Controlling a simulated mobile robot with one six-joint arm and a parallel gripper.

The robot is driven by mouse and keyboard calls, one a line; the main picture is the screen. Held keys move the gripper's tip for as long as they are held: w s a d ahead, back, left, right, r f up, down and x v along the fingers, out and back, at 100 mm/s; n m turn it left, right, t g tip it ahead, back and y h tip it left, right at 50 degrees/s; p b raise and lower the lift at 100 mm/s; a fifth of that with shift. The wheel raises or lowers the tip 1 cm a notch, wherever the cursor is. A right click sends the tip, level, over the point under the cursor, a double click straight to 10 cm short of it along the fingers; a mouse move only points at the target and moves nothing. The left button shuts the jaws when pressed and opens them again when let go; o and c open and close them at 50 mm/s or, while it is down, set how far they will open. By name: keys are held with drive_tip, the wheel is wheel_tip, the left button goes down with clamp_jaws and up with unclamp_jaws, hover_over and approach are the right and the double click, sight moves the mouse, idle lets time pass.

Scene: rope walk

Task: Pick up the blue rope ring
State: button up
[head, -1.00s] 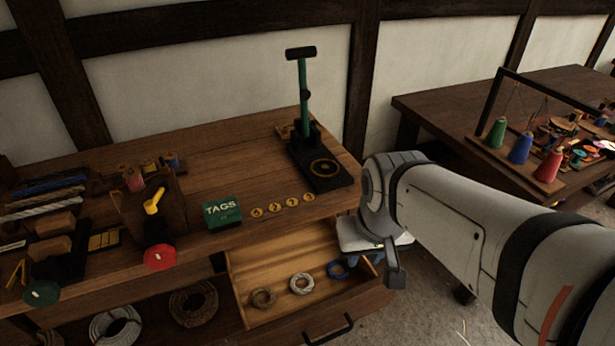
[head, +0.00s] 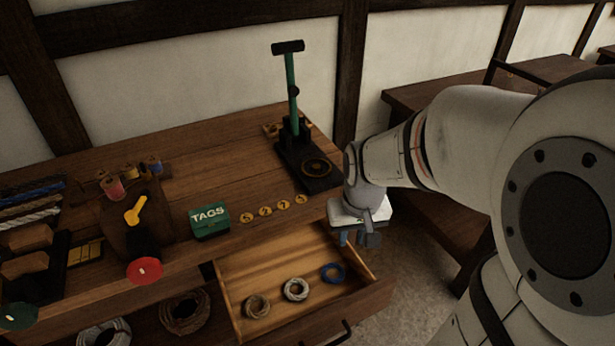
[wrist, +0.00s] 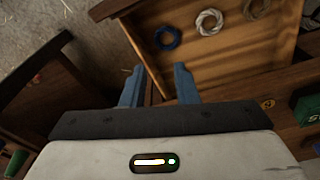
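The blue rope ring (head: 333,273) lies flat in the open wooden drawer (head: 262,264), at the right end of a row of three rings. It also shows in the wrist view (wrist: 167,38), near the drawer's corner, beyond my fingertips. My gripper (head: 350,240) is above the drawer's right rear side, below the bench corner, apart from the ring. In the wrist view my gripper (wrist: 157,72) has its two blue fingers spread, with nothing held between them.
A white ring (head: 296,289) and a tan ring (head: 257,306) lie beside the blue one. The drawer's front wall (head: 350,305) and sides stand around them. Above is the bench with a green TAGS box (head: 209,219) and a green-handled press (head: 293,95). Rope coils (head: 185,311) sit below.

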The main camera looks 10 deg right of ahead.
drive_tip(key=g, duration=0.1)
approach(342, 270)
drive_tip(key=shift+s+d+f+b, duration=0.1)
drive_tip(key=shift+s+d+b, duration=0.05)
drive_tip(key=shift+b, duration=0.3)
drive_tip(key=f, duration=0.8)
drive_tip(key=shift+w+f, duration=0.1)
drive_tip(key=shift+w, duration=0.2)
clamp_jaws()
